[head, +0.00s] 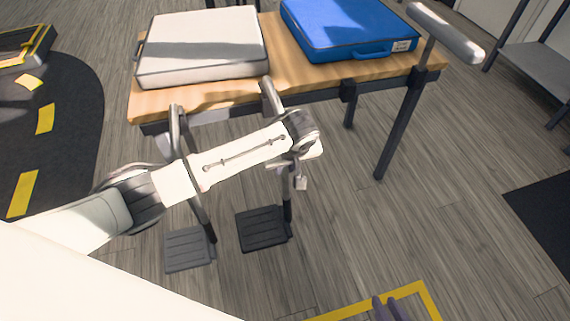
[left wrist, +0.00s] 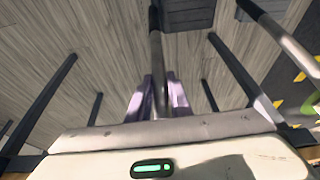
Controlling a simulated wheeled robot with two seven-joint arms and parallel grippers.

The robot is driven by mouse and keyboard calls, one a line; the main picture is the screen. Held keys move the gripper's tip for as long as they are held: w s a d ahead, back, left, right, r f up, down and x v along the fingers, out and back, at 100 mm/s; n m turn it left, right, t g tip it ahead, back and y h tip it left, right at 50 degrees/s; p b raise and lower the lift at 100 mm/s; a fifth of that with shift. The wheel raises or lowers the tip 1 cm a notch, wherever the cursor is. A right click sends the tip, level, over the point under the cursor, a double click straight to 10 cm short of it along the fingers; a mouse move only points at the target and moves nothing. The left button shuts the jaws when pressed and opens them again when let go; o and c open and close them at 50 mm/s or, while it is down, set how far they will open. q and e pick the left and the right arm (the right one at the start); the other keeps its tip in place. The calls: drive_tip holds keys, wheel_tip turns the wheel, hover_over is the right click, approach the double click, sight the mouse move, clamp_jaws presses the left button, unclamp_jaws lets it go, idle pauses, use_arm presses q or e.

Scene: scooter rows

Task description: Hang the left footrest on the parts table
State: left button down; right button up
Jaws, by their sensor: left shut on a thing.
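My left gripper (head: 301,181) is shut on the tube of a footrest (head: 262,229), taken as the left one. Its dark ribbed pad hangs low, and its upper tube end overlaps the front edge of the parts table (head: 190,101). I cannot tell whether it bears on the edge. In the left wrist view the gripper fingers (left wrist: 159,97) stand either side of the grey tube (left wrist: 156,45). Another footrest (head: 187,249) hangs to the left, its upper end at the same edge. My right gripper (head: 387,309) shows at the bottom with its fingers apart, empty.
A white case (head: 203,45) and a blue case (head: 345,30) lie on the table. A padded grey bar (head: 446,34) stands at its right end. A yellow-edged floor marking (head: 425,298) lies below. The floor right of the footrests is clear.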

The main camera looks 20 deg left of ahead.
use_arm(q)
drive_tip(key=shift+f+b, duration=0.4)
drive_tip(key=shift+f, duration=0.85)
drive_tip(key=c, duration=1.5)
unclamp_jaws()
drive_tip(key=shift+c, duration=0.2)
drive_tip(key=shift+s+f, duration=0.1)
drive_tip(key=p+v, duration=0.2)
drive_tip(key=v, duration=0.8)
drive_tip(key=shift+p, duration=0.35)
